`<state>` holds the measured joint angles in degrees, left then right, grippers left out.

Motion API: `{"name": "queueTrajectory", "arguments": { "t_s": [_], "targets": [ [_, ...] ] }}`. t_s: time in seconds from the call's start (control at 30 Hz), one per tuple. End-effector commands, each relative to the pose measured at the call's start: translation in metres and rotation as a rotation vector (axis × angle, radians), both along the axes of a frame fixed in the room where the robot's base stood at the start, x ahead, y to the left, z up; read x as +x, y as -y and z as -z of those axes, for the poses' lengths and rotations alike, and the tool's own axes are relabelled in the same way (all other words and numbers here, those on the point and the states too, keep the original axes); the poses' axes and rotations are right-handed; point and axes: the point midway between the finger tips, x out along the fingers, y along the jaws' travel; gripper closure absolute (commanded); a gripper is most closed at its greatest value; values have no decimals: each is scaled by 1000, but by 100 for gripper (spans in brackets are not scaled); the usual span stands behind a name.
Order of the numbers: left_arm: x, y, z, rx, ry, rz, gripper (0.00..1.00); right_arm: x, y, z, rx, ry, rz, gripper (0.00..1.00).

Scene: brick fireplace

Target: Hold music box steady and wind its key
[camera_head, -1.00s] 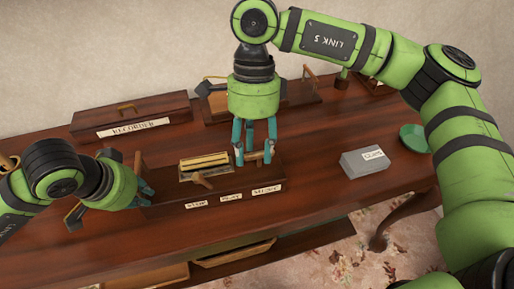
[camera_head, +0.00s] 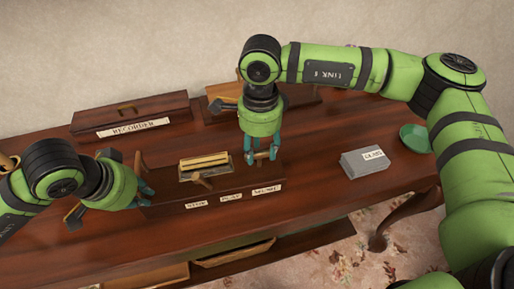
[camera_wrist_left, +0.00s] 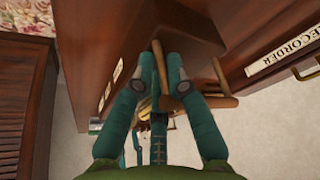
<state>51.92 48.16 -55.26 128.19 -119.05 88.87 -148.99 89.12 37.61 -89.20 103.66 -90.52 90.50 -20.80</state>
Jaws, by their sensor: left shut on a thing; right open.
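The music box (camera_head: 232,180) is a long dark wooden box on the table, with a brass-coloured mechanism on top and pale labels along its front. A small T-shaped wooden piece (camera_head: 202,181) shows on its front top edge; I cannot tell whether this is the key. My left gripper (camera_head: 147,193) is shut on a wooden handle at the box's left end. The left wrist view shows that handle (camera_wrist_left: 160,65) between the teal fingers. My right gripper (camera_head: 262,155) is open, pointing down at the box's right end. Its fingers hide what lies behind them.
A closed box labelled "RECORDER" (camera_head: 133,118) stands at the back left. Another wooden box (camera_head: 300,97) stands at the back, partly behind my right gripper. A grey labelled block (camera_head: 364,163) and a green dish (camera_head: 414,138) are on the right.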

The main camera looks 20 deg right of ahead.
Motion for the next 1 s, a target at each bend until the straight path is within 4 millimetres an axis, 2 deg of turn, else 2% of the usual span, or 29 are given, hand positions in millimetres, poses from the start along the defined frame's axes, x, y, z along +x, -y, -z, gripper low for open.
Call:
{"name": "queueTrajectory", "arguments": {
  "t_s": [0.37,0.47,0.5,1.0],
  "targets": [
    [-1,1,1,-2,-3,2,100,0,0,7,1,0,0,56],
    [-1,1,1,-2,-3,2,100,0,0,7,1,0,0,92],
    [-1,1,1,-2,-3,2,100,0,0,7,1,0,0,100],
    [-1,1,1,-1,-4,2,100,0,0,7,1,1,69,100]
  ]
}}
